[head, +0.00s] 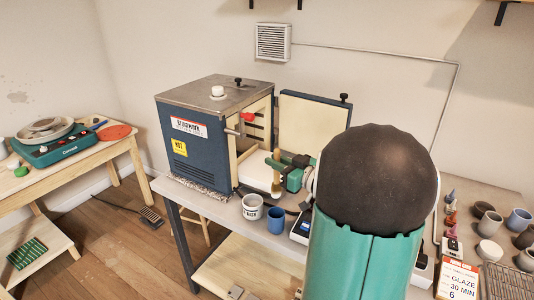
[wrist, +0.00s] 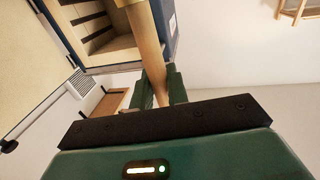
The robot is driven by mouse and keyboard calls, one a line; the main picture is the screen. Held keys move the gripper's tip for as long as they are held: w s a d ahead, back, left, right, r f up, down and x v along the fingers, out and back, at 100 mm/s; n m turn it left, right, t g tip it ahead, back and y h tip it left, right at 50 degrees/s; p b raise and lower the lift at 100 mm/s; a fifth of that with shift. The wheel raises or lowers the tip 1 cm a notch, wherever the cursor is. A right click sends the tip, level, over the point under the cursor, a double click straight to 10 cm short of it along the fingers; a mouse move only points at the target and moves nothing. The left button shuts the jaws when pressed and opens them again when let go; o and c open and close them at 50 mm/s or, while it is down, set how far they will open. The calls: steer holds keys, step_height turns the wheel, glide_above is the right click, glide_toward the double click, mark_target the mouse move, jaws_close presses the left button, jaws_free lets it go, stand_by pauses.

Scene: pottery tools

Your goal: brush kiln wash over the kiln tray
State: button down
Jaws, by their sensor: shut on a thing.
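My gripper (head: 282,162) is shut on the wooden handle of a brush (head: 276,175), held upright with its pale head down, in front of the open kiln (head: 190,140). In the wrist view the brush handle (wrist: 148,45) runs up from between the fingers (wrist: 158,90). A pale slab, apparently the kiln tray (head: 252,168), lies low in the kiln opening. The brush head overlaps its right part; I cannot tell whether they touch. A white labelled pot (head: 252,207), perhaps of kiln wash, stands on the bench in front; its contents are unclear.
A blue cup (head: 276,220) stands right of the pot. The kiln door (head: 311,122) is open behind my gripper. Dark and pale cups (head: 489,225), small bottles (head: 450,218) and a glaze timer card (head: 458,281) crowd the bench's right. A wheel (head: 46,131) is on the left table.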

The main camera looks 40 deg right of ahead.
mark_target(278, 196)
steer(key=shift+s+f, duration=0.2)
steer(key=shift+f, duration=5.65)
steer(key=c, duration=1.3)
jaws_free()
steer(key=s+d, duration=0.2)
steer(key=s, duration=1.1)
steer(key=shift+s, duration=0.3)
steer(key=shift+s+d, duration=0.1)
